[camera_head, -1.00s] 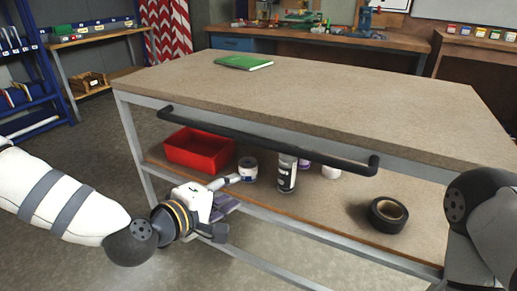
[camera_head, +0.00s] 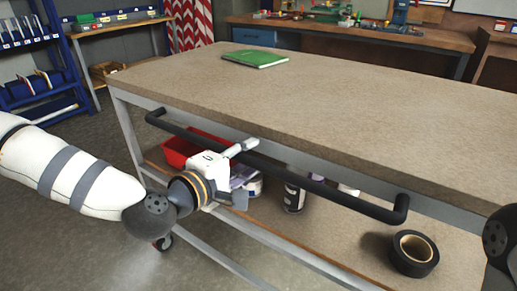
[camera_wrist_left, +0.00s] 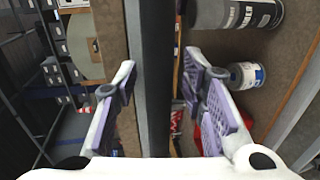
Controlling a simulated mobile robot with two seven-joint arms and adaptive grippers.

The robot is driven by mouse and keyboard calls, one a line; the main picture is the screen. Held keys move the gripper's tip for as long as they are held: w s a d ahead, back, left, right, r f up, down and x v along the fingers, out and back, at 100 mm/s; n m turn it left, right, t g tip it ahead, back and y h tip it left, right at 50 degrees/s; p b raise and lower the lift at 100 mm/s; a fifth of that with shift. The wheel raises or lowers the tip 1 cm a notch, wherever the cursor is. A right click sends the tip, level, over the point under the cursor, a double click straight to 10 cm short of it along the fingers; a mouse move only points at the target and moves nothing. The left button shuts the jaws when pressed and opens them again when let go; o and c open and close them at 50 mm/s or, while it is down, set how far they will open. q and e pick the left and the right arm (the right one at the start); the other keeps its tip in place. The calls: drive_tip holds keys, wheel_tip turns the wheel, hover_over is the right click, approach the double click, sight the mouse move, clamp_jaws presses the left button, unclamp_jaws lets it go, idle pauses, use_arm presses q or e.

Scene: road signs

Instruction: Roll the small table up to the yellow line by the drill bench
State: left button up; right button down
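The small table (camera_head: 330,95) has a brown top, a grey frame, a lower shelf and a wheel (camera_head: 164,242) at its near left leg. A black handle bar (camera_head: 330,188) runs along its near side. My left gripper (camera_head: 243,163) is at the left half of this bar. In the left wrist view, the bar (camera_wrist_left: 156,60) passes between the two spread fingers, with gaps on both sides. Only part of my right arm shows at the right edge; its gripper is out of view. The yellow line is not visible.
A green book (camera_head: 255,58) lies on the tabletop. The lower shelf holds a red bin (camera_head: 180,150), a spray can (camera_head: 293,197) and a black tape roll (camera_head: 414,254). A workbench (camera_head: 350,32) with tools and a teal machine (camera_head: 400,14) stands behind. Blue shelving (camera_head: 30,60) stands left.

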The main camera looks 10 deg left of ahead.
use_arm(q)
drive_tip(key=shift+s+a+r, duration=0.15)
drive_tip(key=shift+s+r, duration=0.05)
drive_tip(key=shift+s, duration=0.2)
drive_tip(key=c, duration=0.5)
clamp_jaws()
drive_tip(key=shift+w, duration=0.1)
